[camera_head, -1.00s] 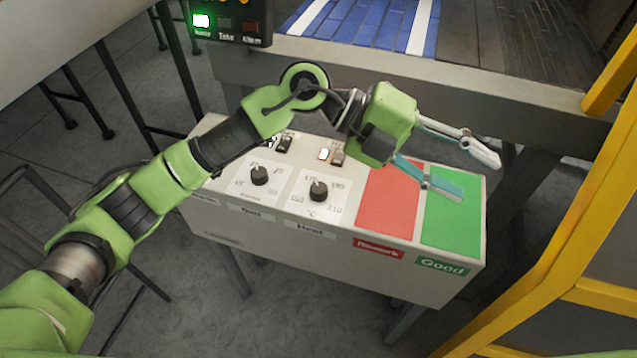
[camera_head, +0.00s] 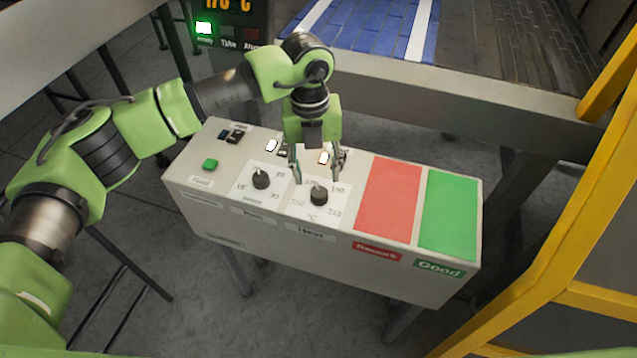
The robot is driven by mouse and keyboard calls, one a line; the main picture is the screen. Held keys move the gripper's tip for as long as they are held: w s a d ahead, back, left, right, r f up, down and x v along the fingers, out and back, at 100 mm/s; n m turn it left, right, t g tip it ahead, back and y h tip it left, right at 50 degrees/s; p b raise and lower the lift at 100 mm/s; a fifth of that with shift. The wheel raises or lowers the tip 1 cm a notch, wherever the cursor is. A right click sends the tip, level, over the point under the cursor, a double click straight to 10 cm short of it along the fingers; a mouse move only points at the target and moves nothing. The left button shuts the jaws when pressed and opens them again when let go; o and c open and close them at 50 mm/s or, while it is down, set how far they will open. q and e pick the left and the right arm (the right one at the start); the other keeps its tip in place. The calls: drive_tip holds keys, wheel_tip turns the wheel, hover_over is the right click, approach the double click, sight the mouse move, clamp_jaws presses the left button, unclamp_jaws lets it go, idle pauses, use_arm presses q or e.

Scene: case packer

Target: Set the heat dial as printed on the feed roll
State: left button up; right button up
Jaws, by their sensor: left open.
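The heat dial (camera_head: 319,195) is a black knob on a white scale plate marked in °C, above the label "Heat" on the light grey control box (camera_head: 270,228). Its pointer direction is too small to read surely. My left gripper (camera_head: 318,178) points down just above and behind the heat dial, with its fingers apart and nothing between them. I cannot tell whether a fingertip touches the knob. A display (camera_head: 230,8) at the top reads about 170 °C. The feed roll is not recognisable in view. My right gripper is not in view.
A second black dial (camera_head: 261,180) sits left of the heat dial. A green button (camera_head: 210,164) and lit switches (camera_head: 271,146) are on the box. Red (camera_head: 388,198) and green (camera_head: 449,215) panels lie to the right. A yellow frame (camera_head: 545,225) stands at the right.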

sight(319, 192)
use_arm(q)
drive_tip(key=f+p, duration=0.1)
drive_tip(key=f, duration=0.5)
drive_tip(key=shift+d+f, duration=0.15)
drive_tip(key=shift+d, duration=0.05)
drive_tip(key=shift+c, duration=0.5)
drive_tip(key=c, duration=1)
